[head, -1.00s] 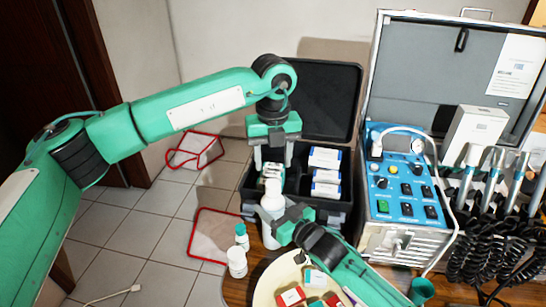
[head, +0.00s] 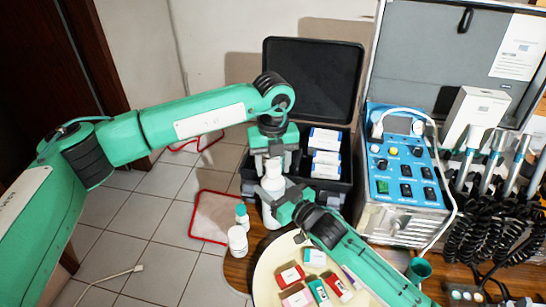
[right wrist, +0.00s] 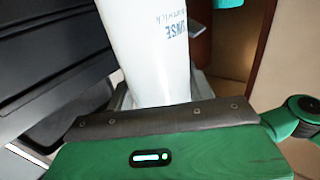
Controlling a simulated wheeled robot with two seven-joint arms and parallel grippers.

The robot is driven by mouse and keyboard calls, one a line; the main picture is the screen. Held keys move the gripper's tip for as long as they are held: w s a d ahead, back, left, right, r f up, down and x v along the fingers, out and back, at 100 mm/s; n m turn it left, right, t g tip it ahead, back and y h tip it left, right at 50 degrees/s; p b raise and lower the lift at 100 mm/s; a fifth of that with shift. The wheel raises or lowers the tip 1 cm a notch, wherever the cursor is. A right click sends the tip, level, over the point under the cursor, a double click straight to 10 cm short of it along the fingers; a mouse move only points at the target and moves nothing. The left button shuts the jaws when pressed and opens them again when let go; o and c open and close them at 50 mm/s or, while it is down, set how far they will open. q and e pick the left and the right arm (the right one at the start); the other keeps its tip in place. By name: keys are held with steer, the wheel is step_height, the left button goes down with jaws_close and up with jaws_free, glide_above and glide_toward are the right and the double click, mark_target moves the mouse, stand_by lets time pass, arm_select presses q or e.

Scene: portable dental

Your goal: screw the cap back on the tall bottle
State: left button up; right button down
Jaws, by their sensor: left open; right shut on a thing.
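The tall white bottle (head: 272,184) stands at the table's left part in the head view, beside the open black case. My right gripper (head: 279,209) is shut on its body from the right. In the right wrist view the bottle (right wrist: 158,45) shows close up with blue lettering, and its top is out of frame. My left gripper (head: 272,168) points down from above, its open fingers on either side of the bottle's white top. I cannot tell the cap apart from the bottle's neck there, nor whether it is seated.
A round cream tray (head: 266,268) holds several small boxes in front. The black case (head: 315,80) with boxes lies behind, and a blue control unit (head: 402,165) stands right.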

arm_select(q)
steer(key=c, duration=1)
